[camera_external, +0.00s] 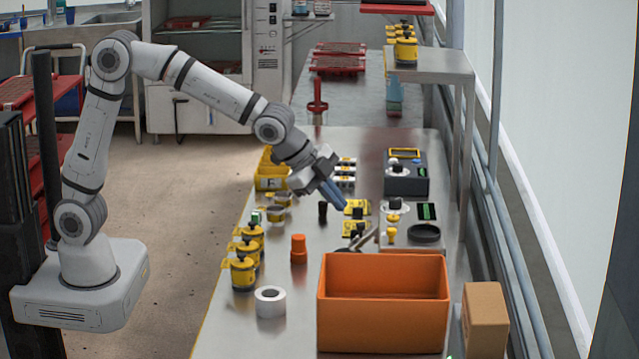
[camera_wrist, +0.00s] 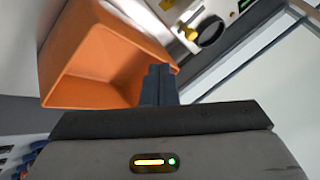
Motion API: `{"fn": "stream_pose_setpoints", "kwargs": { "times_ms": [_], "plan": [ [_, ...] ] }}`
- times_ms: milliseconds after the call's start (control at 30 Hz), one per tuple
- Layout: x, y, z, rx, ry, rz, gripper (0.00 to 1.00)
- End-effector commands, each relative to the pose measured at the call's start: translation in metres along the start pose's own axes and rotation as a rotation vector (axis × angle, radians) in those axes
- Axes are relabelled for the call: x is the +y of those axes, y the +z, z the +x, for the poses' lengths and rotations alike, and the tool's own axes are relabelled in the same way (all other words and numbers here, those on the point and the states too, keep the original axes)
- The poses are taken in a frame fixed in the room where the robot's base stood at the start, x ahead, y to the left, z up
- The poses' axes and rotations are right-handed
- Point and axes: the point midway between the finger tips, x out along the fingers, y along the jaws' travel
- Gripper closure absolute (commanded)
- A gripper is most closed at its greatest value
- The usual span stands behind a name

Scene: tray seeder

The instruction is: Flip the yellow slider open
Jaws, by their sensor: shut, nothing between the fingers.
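A yellow part (camera_external: 391,234), which looks like the yellow slider, sits on the front of a grey device (camera_external: 396,207) on the steel bench. It also shows as a small yellow piece in the wrist view (camera_wrist: 188,33), near a black ring. I cannot tell its exact position. My gripper (camera_external: 341,204) is shut and empty, with its blue fingers pointing down and right above the bench. It is left of the device and apart from the yellow part. In the wrist view, the shut fingers (camera_wrist: 158,70) point toward the orange bin's edge.
An open orange bin (camera_external: 382,290) stands at the bench's front, beside a cardboard box (camera_external: 485,318). A black ring (camera_external: 424,233) is right of the yellow part. A dark instrument (camera_external: 406,176) stands behind. Yellow canisters (camera_external: 242,273) line the left edge, near a white roll (camera_external: 270,302).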

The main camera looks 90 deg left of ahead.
Motion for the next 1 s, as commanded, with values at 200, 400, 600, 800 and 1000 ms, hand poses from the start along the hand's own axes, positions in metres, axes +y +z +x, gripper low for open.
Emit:
{"fn": "stream_pose_setpoints", "kwargs": {
  "times_ms": [200, 400, 600, 800, 1000],
  "plan": [
    [-0.001, -0.001, 0.001, 0.002, -0.001, 0.003, 1.00],
    [0.000, -0.001, 0.004, 0.001, -0.001, 0.002, 1.00],
    [0.000, 0.000, 0.030, -0.002, 0.001, 0.001, 1.00],
    [-0.001, 0.000, 0.072, -0.003, 0.001, 0.001, 1.00],
    [-0.007, -0.001, 0.103, -0.001, -0.001, -0.001, 1.00]
  ]
}}
